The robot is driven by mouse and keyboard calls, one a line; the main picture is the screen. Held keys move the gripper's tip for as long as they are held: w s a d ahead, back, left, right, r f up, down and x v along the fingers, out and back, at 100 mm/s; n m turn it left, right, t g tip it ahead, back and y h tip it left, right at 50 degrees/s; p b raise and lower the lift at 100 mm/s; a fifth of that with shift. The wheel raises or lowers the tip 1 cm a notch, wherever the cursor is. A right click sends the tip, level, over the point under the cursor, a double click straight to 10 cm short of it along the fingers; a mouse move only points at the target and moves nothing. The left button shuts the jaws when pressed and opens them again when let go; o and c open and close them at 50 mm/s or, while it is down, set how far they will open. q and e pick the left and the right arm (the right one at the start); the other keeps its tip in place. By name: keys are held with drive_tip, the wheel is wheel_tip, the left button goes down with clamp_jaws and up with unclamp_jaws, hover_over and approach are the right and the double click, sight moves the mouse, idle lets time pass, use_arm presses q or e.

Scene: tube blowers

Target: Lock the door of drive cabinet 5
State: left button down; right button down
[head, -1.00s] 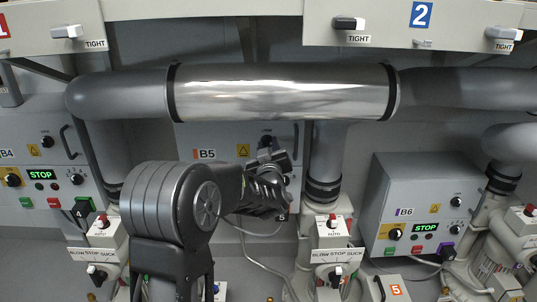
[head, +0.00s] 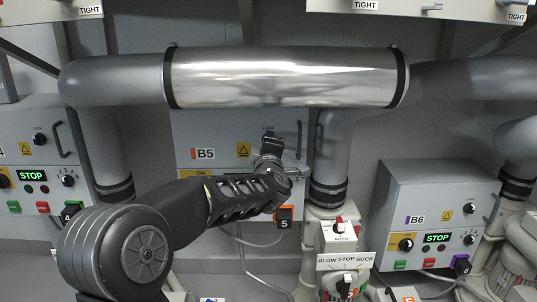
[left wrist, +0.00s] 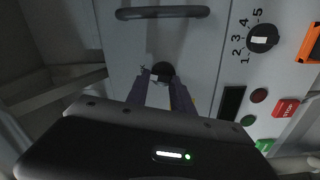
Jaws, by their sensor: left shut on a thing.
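Drive cabinet 5 (head: 222,128) is the grey cabinet marked B5 under the shiny pipe. Its front door looks closed. My left gripper (head: 269,139) reaches across the door to the lock knob below the small LOCK label, and hides most of the knob in the head view. In the left wrist view the dark round lock knob (left wrist: 163,70) sits between the two fingertips of my left gripper (left wrist: 163,78), which is shut on it. The door handle (left wrist: 163,12) is a dark bar beyond the knob. My right gripper is not in view.
A selector dial (left wrist: 263,38) numbered 1 to 5, a red stop button (left wrist: 285,107) and an orange tag (head: 284,216) with a 5 are close to the gripper. Cabinet B6 (head: 400,190) stands to the right. The shiny pipe (head: 285,78) runs above.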

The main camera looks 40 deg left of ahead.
use_arm(q)
drive_tip(key=shift+f+n+b, duration=0.1)
drive_tip(key=shift+n+b, duration=0.95)
drive_tip(key=shift+n, duration=0.45)
drive_tip(key=c, duration=1.1)
unclamp_jaws()
drive_tip(key=shift+s, duration=0.1)
drive_tip(key=p+v, duration=0.2)
drive_tip(key=v, duration=0.5)
drive_tip(key=shift+s+d, duration=0.2)
drive_tip(key=shift+s, duration=0.05)
